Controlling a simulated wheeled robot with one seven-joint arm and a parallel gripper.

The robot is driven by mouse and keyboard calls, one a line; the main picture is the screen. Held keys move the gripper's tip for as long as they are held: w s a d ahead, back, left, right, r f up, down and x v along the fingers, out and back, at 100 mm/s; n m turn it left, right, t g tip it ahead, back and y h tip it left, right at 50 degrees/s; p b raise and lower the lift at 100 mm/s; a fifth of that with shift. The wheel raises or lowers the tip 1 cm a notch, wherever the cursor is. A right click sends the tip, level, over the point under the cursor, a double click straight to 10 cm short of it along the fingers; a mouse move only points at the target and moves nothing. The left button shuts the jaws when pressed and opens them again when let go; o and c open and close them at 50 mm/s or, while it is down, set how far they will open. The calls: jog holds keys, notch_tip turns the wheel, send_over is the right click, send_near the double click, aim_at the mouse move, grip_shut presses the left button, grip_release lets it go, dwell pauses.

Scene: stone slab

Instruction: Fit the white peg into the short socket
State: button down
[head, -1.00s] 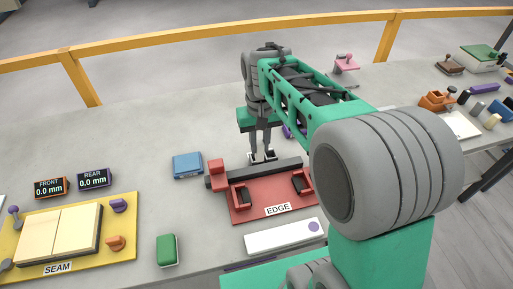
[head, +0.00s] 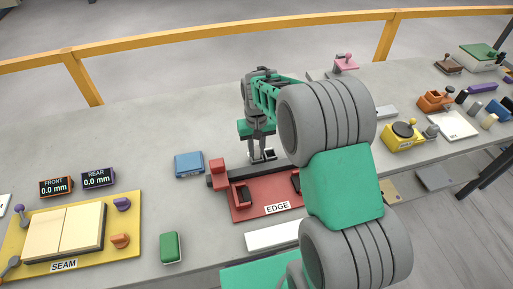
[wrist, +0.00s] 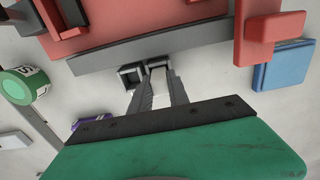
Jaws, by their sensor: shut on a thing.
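My gripper (head: 261,155) points down at the slab just behind the dark bar of the red EDGE fixture. In the wrist view, my gripper (wrist: 158,72) has its fingers close together around a narrow pale piece, which I take for the white peg (wrist: 160,84); most of it is hidden by the fingers. A dark, square, open-topped socket (wrist: 130,76) stands right beside the left fingertip. A second dark square edge shows at the fingertips, between them and the bar. I cannot tell which socket is short, or whether the peg's end is inside one.
The red EDGE fixture (head: 248,213) and its grey bar (wrist: 120,55) lie close to the fingertips. A blue box (head: 188,164) stands to the left, and a green-and-white round thing (wrist: 24,85) shows in the wrist view. The yellow SEAM board (head: 127,240) is front left.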

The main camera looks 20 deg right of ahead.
aim_at(257, 149)
jog(key=c, duration=1.3)
grip_release()
jog(key=shift+f, duration=0.15)
jog(key=shift+o, duration=0.2)
jog(key=shift+r, duration=0.4)
notch_tip(257, 149, up, 12)
jog(key=b, duration=0.2)
jog(key=s+t, duration=0.4)
jog(key=s, duration=1.4)
jog(key=shift+r, duration=0.4)
jog(key=shift+a, duration=0.1)
